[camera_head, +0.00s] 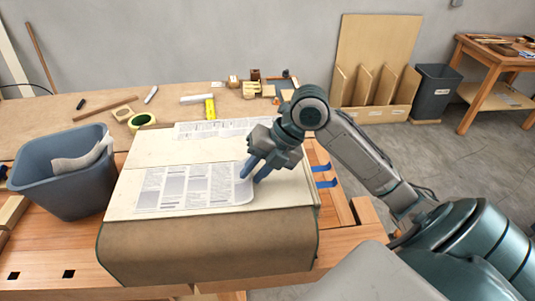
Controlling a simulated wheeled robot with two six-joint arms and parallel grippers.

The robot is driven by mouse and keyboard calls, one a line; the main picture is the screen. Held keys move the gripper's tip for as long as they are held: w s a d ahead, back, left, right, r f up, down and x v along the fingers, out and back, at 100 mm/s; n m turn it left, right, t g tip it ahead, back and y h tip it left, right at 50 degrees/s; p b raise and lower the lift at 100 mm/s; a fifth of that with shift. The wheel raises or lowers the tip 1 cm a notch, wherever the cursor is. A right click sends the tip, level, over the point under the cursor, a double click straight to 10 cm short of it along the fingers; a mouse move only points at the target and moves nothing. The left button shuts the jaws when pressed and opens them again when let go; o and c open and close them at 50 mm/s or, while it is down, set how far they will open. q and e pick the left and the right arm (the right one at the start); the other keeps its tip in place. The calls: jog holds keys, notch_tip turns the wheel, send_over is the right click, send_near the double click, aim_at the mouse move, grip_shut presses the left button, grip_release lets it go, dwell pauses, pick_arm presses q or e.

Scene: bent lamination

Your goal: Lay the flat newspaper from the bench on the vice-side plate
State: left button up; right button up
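A printed newspaper sheet (185,186) lies on the nearer pale plate (275,190) on the bench, its right end slightly curved. A second printed sheet (205,129) lies farther back, beyond the farther pale plate (165,152). I cannot tell which plate is the vice-side one. My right gripper (251,178) points down at the right end of the nearer sheet. Its two blue fingers stand a little apart, with their tips at or just above the paper; contact is unclear. My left gripper is not in view.
A blue-grey bin (68,180) with a cloth in it stands left of the plates. Blue-marked slots (325,183) are at right.

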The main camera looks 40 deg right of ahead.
jog(key=b+v, duration=0.1)
jog(key=v, duration=0.5)
jog(key=shift+b+v, duration=1.45)
jog(key=shift+v, duration=1.45)
